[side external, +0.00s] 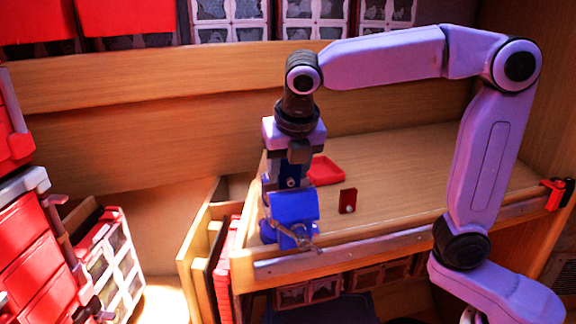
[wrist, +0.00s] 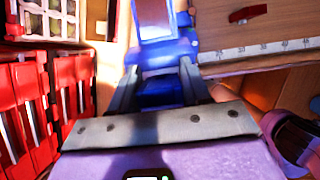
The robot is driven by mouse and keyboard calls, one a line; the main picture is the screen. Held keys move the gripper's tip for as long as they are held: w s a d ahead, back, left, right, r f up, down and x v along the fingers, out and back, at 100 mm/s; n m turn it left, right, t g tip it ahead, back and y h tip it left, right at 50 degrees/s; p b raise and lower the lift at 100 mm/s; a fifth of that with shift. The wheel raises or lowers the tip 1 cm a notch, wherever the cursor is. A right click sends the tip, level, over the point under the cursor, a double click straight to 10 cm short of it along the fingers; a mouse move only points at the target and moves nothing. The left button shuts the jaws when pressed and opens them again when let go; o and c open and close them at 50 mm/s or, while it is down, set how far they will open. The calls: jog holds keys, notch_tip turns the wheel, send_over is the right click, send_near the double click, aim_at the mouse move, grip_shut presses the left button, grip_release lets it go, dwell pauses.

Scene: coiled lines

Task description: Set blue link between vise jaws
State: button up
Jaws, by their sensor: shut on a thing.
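The blue vise (side external: 292,208) stands at the front left corner of the wooden bench, with a metal handle bar at its front. In the wrist view the vise (wrist: 165,52) is bright blue, just beyond my fingers. My gripper (side external: 289,168) points down right above the vise. In the wrist view my gripper (wrist: 160,84) has its two grey fingers on either side of a dark blue piece, the blue link (wrist: 160,98), and is shut on it. The link's lower end merges with the vise in both views, so I cannot tell whether it is between the jaws.
A metal ruler strip (side external: 370,241) runs along the front edge. Red drawers (side external: 25,240) stand at left.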

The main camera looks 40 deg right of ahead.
jog(key=shift+r, duration=0.25)
jog(key=o, duration=1.2)
jog(key=shift+r, duration=3)
jog(key=v, duration=1.2)
